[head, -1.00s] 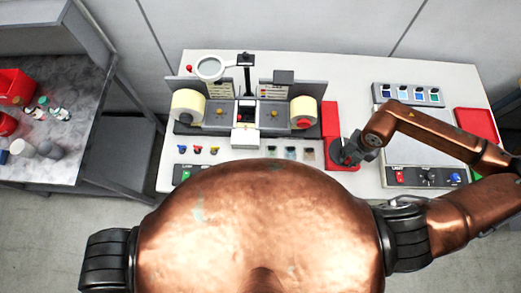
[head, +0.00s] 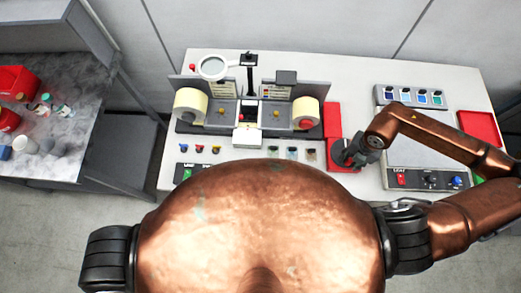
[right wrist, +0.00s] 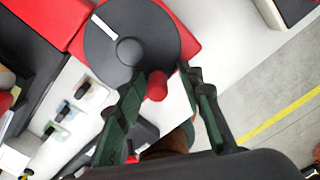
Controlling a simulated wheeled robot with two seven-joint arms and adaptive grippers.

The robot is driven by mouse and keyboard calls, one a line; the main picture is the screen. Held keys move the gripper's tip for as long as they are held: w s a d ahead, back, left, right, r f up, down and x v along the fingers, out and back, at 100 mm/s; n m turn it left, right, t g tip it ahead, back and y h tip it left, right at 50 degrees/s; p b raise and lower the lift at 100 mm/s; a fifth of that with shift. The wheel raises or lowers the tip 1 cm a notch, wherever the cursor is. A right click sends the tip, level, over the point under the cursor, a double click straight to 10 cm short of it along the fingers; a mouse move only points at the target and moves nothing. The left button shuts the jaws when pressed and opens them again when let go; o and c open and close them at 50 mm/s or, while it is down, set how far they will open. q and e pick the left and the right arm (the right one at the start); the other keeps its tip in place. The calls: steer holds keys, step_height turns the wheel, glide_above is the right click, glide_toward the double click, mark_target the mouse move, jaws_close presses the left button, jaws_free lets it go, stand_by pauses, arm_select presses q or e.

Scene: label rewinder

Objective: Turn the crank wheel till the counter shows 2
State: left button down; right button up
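The crank wheel (right wrist: 112,32) is a dark grey disc with a white mark and a round hub, on a red base. It also shows in the head view (head: 339,153), partly covered by my right gripper (head: 352,155). In the right wrist view, the wheel's red knob (right wrist: 157,85) lies between the fingers of my right gripper (right wrist: 168,88). These fingers are apart, with a visible gap between the knob and the right-hand finger. The label rewinder (head: 248,138) stands left of the wheel. I cannot read a counter number. My left gripper is out of view.
A grey control box (head: 430,150) and a red tray (head: 478,126) are right of the wheel. Several small coloured pieces lie along the front of the white table (head: 350,75). A side bench (head: 70,140) holds red bins.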

steer(key=shift+r, duration=0.15)
steer(key=shift+r+p, duration=2.5)
steer(key=shift+r, duration=1.95)
steer(key=shift+f, duration=0.1)
